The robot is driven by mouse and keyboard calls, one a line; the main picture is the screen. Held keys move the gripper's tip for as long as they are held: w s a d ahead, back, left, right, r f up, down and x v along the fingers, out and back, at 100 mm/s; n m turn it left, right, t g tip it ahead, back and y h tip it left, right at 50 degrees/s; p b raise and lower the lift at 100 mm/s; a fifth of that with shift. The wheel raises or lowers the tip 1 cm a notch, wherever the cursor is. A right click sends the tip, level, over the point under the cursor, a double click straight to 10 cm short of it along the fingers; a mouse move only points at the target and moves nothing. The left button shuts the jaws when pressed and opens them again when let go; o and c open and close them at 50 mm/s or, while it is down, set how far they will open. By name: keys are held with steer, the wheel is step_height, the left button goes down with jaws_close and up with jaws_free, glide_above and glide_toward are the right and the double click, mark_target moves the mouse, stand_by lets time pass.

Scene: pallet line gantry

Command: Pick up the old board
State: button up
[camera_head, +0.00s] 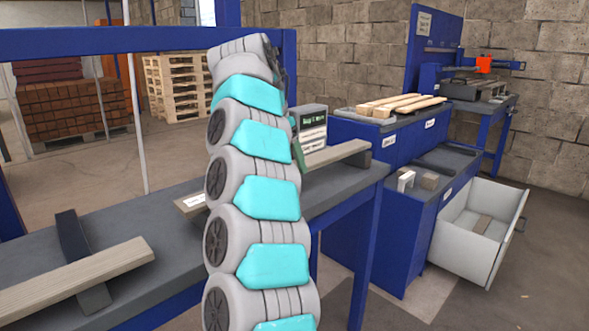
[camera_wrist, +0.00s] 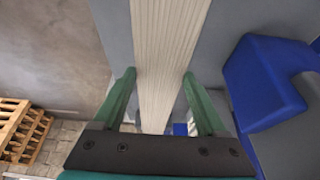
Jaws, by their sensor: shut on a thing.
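A weathered grey-beige board (camera_head: 337,153) lies across the bench behind my arm in the head view. Its middle is hidden by the arm, and an end with a white label seems to show at the left of the arm. In the wrist view the pale board (camera_wrist: 163,50) runs between the two green fingers of my gripper (camera_wrist: 160,76), which is shut on it. In the head view only a green bit of my gripper (camera_head: 299,156) shows beside the arm.
A small display (camera_head: 313,128) stands behind the arm. A blue cabinet with pale boards (camera_head: 402,105) and an open grey drawer (camera_head: 478,235) stand right. Pallets (camera_head: 178,85) stand behind.

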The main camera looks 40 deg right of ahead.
jaws_close()
